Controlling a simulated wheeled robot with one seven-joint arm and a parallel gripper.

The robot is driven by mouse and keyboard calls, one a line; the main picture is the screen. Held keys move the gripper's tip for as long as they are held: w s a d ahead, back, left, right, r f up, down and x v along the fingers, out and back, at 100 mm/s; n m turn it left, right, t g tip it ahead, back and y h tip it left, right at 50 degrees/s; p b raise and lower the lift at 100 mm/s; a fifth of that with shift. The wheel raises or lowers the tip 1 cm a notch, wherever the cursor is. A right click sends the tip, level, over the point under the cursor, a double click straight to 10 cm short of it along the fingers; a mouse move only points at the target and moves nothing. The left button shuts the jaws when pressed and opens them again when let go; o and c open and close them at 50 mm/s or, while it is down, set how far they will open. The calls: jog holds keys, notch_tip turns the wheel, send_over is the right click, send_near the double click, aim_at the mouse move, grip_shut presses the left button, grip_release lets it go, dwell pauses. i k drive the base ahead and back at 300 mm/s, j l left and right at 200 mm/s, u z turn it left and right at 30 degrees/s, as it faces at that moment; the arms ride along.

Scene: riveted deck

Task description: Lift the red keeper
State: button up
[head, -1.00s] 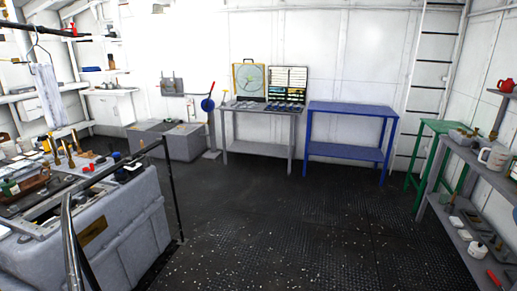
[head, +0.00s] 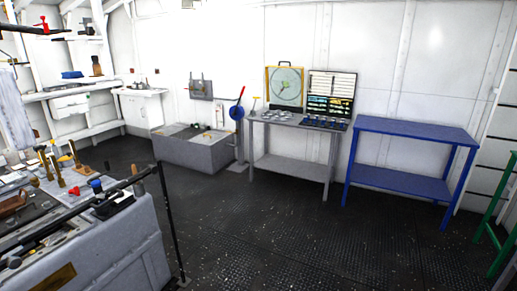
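No red part can be surely told as the keeper. One small red piece (head: 43,27) sits on the dark rail at the upper left. Another small red piece (head: 74,190) lies on the cluttered grey console (head: 125,243) at the lower left. A red-tipped lever (head: 242,91) stands up from the blue round part (head: 236,113) by the wall. These are small in the picture, and their exact shapes are hard to make out. My gripper is not in view.
A grey table (head: 290,167) with a case stands by the back wall, beside a blue table (head: 412,185). A grey chest (head: 190,150) is left of them. A black railing (head: 172,225) borders the console. The dark floor (head: 300,235) in the middle is clear.

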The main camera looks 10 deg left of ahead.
aim_at(46, 27)
jog(key=i+j+u, duration=0.2)
jog(key=i+u, duration=0.25)
jog(key=i+j+u, duration=0.1)
jog(key=i+u, duration=0.2)
jog(key=u, duration=0.2)
jog(key=i+l+u, duration=0.1)
jog(key=i+u, duration=0.35)
jog(key=i+l+u, duration=0.2)
jog(key=i+u, duration=0.25)
jog(key=k, duration=0.1)
